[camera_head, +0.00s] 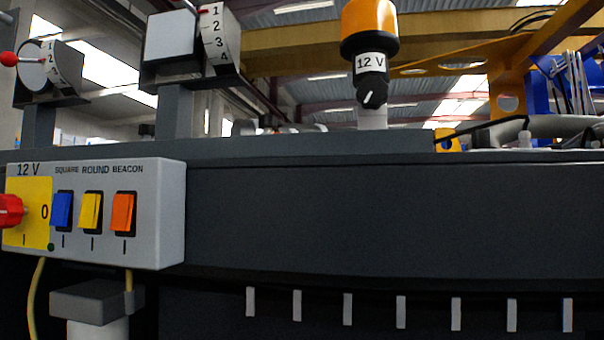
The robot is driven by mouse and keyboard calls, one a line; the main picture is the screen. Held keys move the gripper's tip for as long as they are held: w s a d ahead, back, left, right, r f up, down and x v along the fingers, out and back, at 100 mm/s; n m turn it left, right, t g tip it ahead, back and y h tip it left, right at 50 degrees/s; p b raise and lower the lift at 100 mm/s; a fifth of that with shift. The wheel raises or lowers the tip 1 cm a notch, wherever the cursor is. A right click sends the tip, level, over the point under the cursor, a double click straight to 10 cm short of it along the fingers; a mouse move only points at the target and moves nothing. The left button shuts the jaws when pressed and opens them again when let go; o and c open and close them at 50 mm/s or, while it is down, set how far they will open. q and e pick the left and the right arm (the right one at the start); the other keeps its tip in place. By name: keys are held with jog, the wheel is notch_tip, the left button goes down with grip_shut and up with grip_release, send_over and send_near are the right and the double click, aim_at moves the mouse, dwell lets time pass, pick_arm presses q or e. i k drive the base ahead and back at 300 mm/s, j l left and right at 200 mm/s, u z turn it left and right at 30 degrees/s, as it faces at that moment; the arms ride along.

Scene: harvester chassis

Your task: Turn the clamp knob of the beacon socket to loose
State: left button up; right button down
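The beacon (369,18) has an orange top and a black lower part. It stands upright at the top centre, with a "12 V" label (370,63) on its black part. The clamp knob (372,91) is a small black knob with a white pointer line, just below that label. The line is tilted, its upper end to the right. No loose or tight marking is readable at the knob. A pale post (372,118) shows below it. Neither of my grippers is in view.
A grey switch box (155,215) at the left has a red knob (10,211) and blue, yellow and orange rocker switches. Two numbered lever units (184,37) stand above it. A dark panel (390,215) fills the lower right. A black cable (480,130) lies right of the post.

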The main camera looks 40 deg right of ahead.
aim_at(372, 92)
jog(key=l+z, duration=0.1)
jog(key=z, duration=0.3)
jog(key=k+l+z, duration=0.1)
jog(key=z, duration=0.25)
jog(key=l+z, duration=0.15)
jog(key=z, duration=0.25)
jog(key=l, duration=0.15)
